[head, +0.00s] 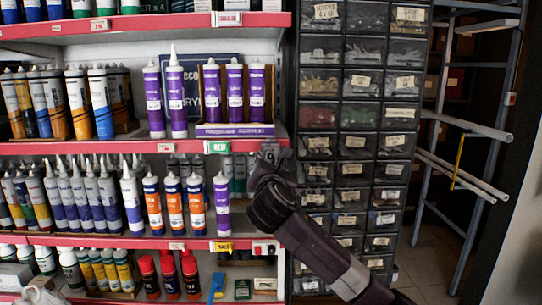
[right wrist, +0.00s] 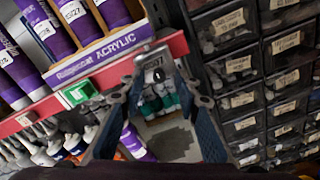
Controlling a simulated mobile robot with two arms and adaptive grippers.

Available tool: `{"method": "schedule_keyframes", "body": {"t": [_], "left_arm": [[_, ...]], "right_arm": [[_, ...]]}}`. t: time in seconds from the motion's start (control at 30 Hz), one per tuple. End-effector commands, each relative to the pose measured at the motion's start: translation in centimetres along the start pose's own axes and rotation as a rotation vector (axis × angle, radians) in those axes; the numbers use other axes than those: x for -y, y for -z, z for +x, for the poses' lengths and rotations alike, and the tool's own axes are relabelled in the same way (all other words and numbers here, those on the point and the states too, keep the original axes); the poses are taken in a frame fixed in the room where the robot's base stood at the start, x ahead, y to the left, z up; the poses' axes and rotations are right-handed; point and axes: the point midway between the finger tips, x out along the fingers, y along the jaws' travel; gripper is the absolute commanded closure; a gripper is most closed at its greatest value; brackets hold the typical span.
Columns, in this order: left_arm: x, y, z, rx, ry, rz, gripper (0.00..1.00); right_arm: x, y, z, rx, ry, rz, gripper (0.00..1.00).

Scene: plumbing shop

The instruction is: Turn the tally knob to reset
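In the right wrist view a small grey-white device with a dark round part, which looks like the tally counter with its knob (right wrist: 155,75), sits at the red shelf edge. My right gripper (right wrist: 160,82) has its two blue-grey fingers apart, one on each side of this device. I see no clear contact between fingers and knob. In the head view the right gripper (head: 270,154) is at the right end of the middle shelf's red edge and hides the device. My left gripper is not clearly visible in either view.
A green tag (head: 216,147) is on the shelf edge left of the gripper. Purple tubes (head: 235,92) stand in a box on the shelf above. A cabinet of small drawers (head: 361,110) stands close on the right. Bottles (right wrist: 160,100) show behind the fingers.

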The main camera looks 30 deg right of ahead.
Motion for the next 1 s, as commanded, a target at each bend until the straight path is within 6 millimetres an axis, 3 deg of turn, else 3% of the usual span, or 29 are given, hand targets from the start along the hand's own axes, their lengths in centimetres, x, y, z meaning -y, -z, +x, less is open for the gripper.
{"method": "schedule_keyframes", "body": {"t": [0.37, 0.63, 1.0], "left_arm": [[0.04, 0.01, -0.22, 0.000, 0.000, 0.000, 0.60], [0.06, 0.00, -0.22, 0.000, 0.001, 0.000, 0.60], [0.07, 0.00, -0.26, 0.000, 0.001, 0.000, 0.60]], "right_arm": [[0.01, 0.08, 0.65, -0.001, -0.001, 0.001, 0.70], [0.01, 0.08, 0.64, -0.001, -0.001, 0.001, 0.99], [0.02, 0.12, 0.64, -0.002, 0.000, 0.025, 1.00]]}}
